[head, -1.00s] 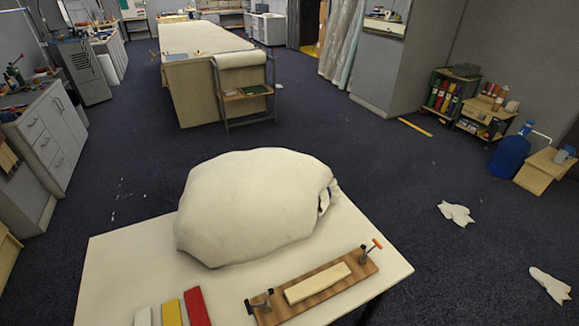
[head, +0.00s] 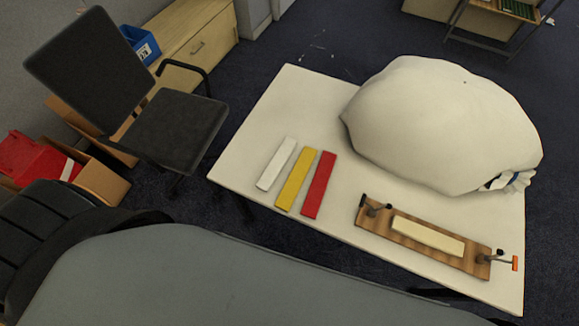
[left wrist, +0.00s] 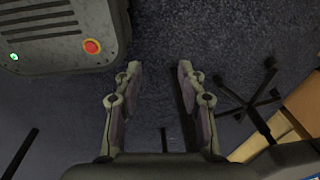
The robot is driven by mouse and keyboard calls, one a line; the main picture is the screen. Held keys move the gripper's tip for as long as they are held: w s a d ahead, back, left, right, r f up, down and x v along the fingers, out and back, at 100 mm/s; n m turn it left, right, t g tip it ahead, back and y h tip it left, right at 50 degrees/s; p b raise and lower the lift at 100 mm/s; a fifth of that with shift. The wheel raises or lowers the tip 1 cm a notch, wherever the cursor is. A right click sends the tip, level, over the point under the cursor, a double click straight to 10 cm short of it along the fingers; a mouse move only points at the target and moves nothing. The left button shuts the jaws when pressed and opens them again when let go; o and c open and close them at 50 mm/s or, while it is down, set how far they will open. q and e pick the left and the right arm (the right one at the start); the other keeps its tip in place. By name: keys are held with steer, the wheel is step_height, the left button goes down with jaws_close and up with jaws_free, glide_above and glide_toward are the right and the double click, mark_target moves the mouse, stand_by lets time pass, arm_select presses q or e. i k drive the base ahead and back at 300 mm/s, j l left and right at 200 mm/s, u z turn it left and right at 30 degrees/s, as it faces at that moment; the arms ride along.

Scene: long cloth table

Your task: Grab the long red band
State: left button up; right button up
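The long red band (head: 319,185) lies flat on the white table, at the right end of a row of bands. A yellow band (head: 296,179) lies beside it and a white band (head: 276,164) lies left of that. In the left wrist view my left gripper (left wrist: 158,75) is open and empty, with its two fingers apart above the dark carpet. No band shows in that view. A large grey part of my own arm fills the bottom of the head view, but no gripper shows there. My right gripper is out of view.
A large white stuffed sack (head: 440,125) covers the table's back right. A wooden board with clamps (head: 375,225) holds a cream block (head: 428,236) right of the red band. A black chair (head: 170,120) stands left of the table (head: 300,90). Cloth around the bands is clear.

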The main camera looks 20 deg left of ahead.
mark_target(310, 208)
steer(key=k+l+u, duration=0.3)
steer(key=u, duration=0.15)
steer(key=k+l+u, duration=0.2)
steer(key=k+u, duration=0.2)
